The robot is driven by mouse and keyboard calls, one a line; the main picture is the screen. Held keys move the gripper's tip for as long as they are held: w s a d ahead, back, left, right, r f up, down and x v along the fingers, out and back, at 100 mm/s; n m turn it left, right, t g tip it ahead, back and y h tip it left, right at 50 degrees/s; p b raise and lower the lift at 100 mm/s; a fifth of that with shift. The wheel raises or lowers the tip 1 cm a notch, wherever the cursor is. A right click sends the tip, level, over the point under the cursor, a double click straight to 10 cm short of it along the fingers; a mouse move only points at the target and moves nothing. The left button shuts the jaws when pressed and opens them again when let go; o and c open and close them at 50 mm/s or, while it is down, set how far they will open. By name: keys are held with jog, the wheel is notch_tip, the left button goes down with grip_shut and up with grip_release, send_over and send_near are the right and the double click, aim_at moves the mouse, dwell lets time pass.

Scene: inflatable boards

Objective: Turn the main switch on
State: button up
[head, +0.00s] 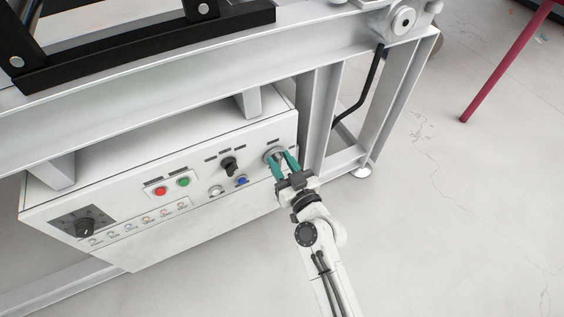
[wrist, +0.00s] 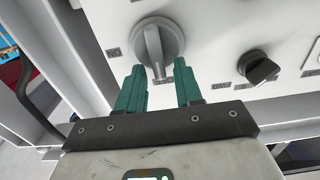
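A large grey rotary knob (wrist: 157,42) with a raised grip bar sits at the right end of the white panel front; its labels are too small to read surely as the main switch. The bar runs nearly upright in the wrist view. The same knob (head: 271,153) shows partly behind the fingers in the head view. My gripper (wrist: 160,66) is open, with its two green fingers apart, one either side of the lower end of the bar. I cannot tell whether they touch it. My gripper also shows in the head view (head: 283,160).
The white control box (head: 70,203) also carries a black knob (head: 229,164), red (head: 160,190) and green (head: 183,182) buttons, a blue button (head: 241,181) and a black dial (head: 85,226). A grey metal frame (head: 309,125) stands close right of the box.

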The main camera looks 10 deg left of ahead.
grip_shut()
dwell(0.4)
jog(key=m, duration=0.4)
jog(key=d+m+b, duration=0.1)
jog(key=m, duration=0.1)
jog(key=shift+w+f+m, duration=0.25)
jog(key=shift+w+m, duration=0.05)
jog(key=shift+w, duration=0.05)
jog(key=m, duration=0.3)
jog(key=f+m, duration=0.1)
jog(key=m, duration=0.3)
jog(key=d+m, duration=0.1)
jog(key=m, duration=0.3)
jog(key=shift+w+f, duration=0.25)
jog(key=shift+f, duration=0.1)
jog(key=shift+m, duration=0.3)
jog(key=shift+o, duration=0.6)
grip_release()
